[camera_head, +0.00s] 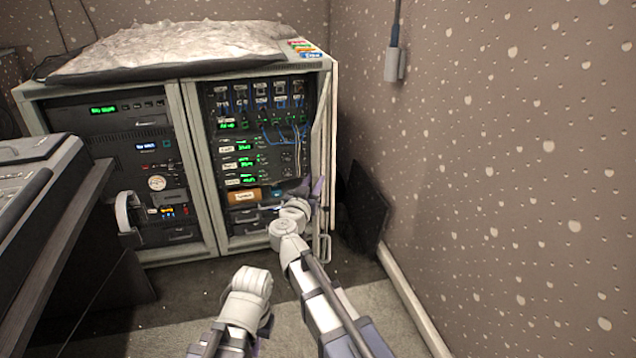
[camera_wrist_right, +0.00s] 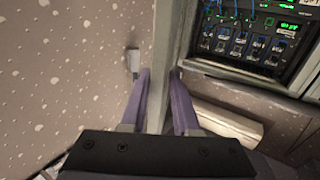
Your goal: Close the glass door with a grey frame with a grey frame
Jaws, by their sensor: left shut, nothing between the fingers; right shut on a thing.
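The glass door with a grey frame (camera_head: 328,140) stands open at the right side of the cabinet's right bay, seen nearly edge-on in the head view. My right gripper (camera_head: 316,190) is at its frame, in front of the bay. In the right wrist view, the purple fingers of this gripper (camera_wrist_right: 161,100) lie on either side of the grey frame bar (camera_wrist_right: 167,60) and are shut on it. My left gripper (camera_head: 258,346) shows only as a purple sliver low in the head view, mostly hidden behind its own wrist. It is away from the door.
The cabinet (camera_head: 193,165) holds rack units with green displays and blue cables in its right bay. A crumpled cover (camera_head: 165,48) lies on top. A dark desk (camera_head: 75,240) with a console stands at left. The wall (camera_head: 480,140) and a dark panel (camera_head: 365,205) are close at right.

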